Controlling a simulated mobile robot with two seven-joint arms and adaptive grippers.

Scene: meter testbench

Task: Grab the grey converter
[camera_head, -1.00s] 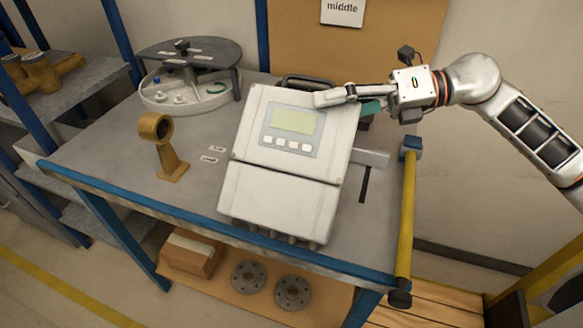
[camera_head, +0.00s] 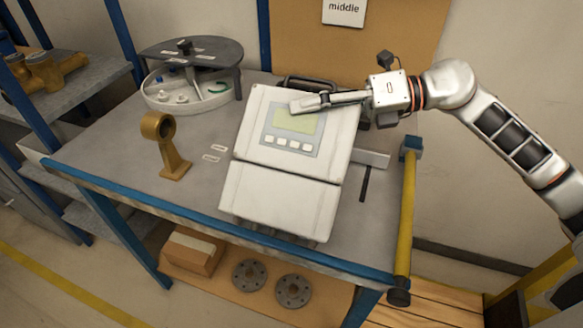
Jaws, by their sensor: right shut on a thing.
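The grey converter (camera_head: 280,195) is a boxy light-grey unit with a small display and a row of buttons on its upper half. It stands tilted on the workbench (camera_head: 110,160). My right gripper (camera_head: 310,103) reaches in from the right at the converter's upper right side. One finger lies across the front face, over the top of the display. The other finger is hidden behind the converter. The gripper is shut on the converter's upper part. My left gripper is not in view.
A round divided tray (camera_head: 190,100) with a dark half lid stands at the back left. A brass-coloured stand (camera_head: 170,155) is left of the converter. A yellow post (camera_head: 406,210) rises at the bench's right edge. Flanges (camera_head: 249,275) lie on the shelf below.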

